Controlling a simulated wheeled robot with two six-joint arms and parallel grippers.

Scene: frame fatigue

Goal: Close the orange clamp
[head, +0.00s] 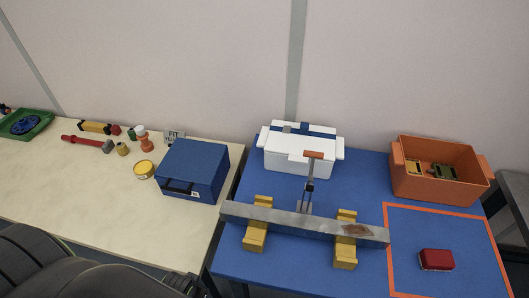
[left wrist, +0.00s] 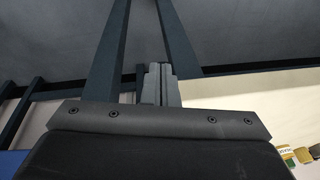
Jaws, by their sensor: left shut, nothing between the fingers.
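The orange clamp is a toggle clamp with an orange handle (head: 313,155) on top of a dark upright lever (head: 310,180). The lever stands nearly vertical behind a long grey metal beam (head: 280,221), and its base is partly hidden by the beam. The beam rests on two yellow blocks (head: 256,236) (head: 344,252) on the blue mat. In the left wrist view my left gripper (left wrist: 158,70) is shut and empty, apart from the clamp. My right gripper is in neither view.
A white box (head: 272,155) stands behind the clamp. An orange bin (head: 405,182) and a red block (head: 436,259) are to the right. A blue box (head: 205,172) and several tools lie on the pale table (head: 60,190) at left.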

